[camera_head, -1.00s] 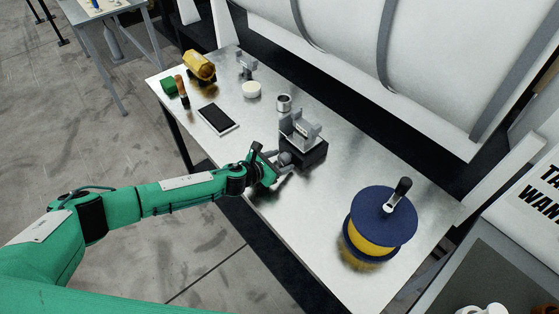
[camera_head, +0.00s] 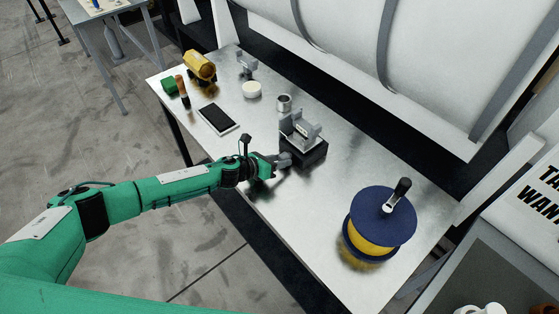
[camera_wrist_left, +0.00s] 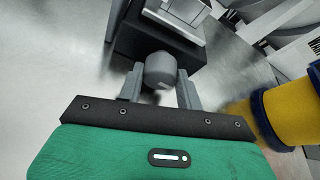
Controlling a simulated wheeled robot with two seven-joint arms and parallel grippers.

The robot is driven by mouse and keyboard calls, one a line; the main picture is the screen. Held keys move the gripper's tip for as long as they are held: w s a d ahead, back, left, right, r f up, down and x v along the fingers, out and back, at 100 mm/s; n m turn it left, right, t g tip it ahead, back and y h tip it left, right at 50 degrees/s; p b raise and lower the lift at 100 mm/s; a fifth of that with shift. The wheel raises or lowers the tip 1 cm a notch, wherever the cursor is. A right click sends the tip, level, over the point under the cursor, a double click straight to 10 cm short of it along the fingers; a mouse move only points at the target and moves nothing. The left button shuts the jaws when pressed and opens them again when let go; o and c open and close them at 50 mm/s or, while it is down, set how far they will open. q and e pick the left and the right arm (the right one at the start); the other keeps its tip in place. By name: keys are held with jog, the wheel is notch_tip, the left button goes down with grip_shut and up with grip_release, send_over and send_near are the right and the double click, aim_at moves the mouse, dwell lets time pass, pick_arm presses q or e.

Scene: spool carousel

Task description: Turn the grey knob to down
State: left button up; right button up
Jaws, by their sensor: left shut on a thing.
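The grey knob (camera_wrist_left: 160,70) sits on the front of a black block (camera_wrist_left: 140,38) that carries a grey bracket; a small light mark shows on the knob in the left wrist view. My left gripper (camera_wrist_left: 160,85) has one finger on each side of the knob and is shut on it. In the head view my left gripper (camera_head: 284,160) is at the front of the black block (camera_head: 308,152), under the grey bracket (camera_head: 299,130), and largely hides the knob. My right gripper is not in view.
A blue spool with yellow winding (camera_head: 380,217) and a crank handle stands to the right on the metal table (camera_head: 310,215). A tablet (camera_head: 218,118), a white disc (camera_head: 252,89), a metal cup (camera_head: 284,101) and a yellow roll (camera_head: 199,64) lie further back left.

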pick_arm(q)
jog(key=shift+n, duration=0.3)
jog(key=shift+w, duration=0.1)
jog(key=o, duration=1)
